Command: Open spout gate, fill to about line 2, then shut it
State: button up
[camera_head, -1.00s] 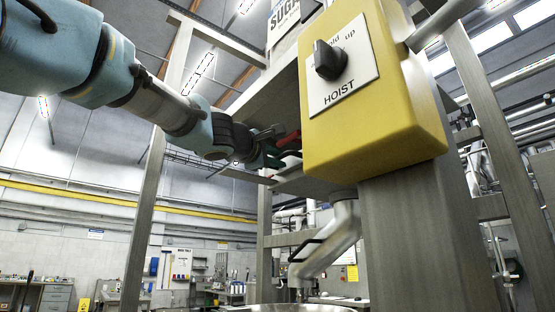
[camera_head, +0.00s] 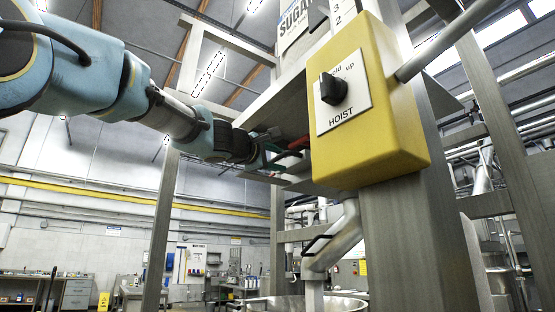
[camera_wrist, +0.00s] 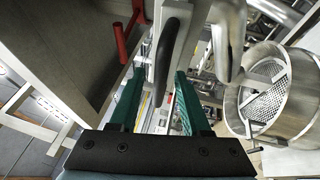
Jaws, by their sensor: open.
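My gripper (camera_head: 276,156) is open, with green fingers, beside the underside of the sugar hopper (camera_head: 297,28) in the head view. A red handle (camera_head: 299,143) is close by its fingertips there; the wrist view shows the red handle (camera_wrist: 122,42) left of and outside the fingers. In the wrist view, a black handle (camera_wrist: 166,50) on a pale bracket lies ahead, seen between my open fingers (camera_wrist: 160,78); contact cannot be told. A metal spout (camera_head: 337,240) with a black handle (camera_head: 318,245) comes down under the yellow box. A scale plate (camera_head: 340,14) shows 3 and 2; the fill level is not readable.
The yellow hoist box (camera_head: 408,135) with its black knob (camera_head: 333,88) is right of my gripper. A steel post (camera_head: 400,245) stands below it. A round steel vessel (camera_head: 345,304) is under the spout; the wrist view shows a vessel (camera_wrist: 236,108) with perforated metal inside.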

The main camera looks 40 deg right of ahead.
jog(key=b+v, duration=0.4)
jog(key=v, duration=0.6)
jog(key=shift+a+b, duration=0.3)
jog(key=shift+a, duration=0.05)
jog(key=shift+f, duration=0.2)
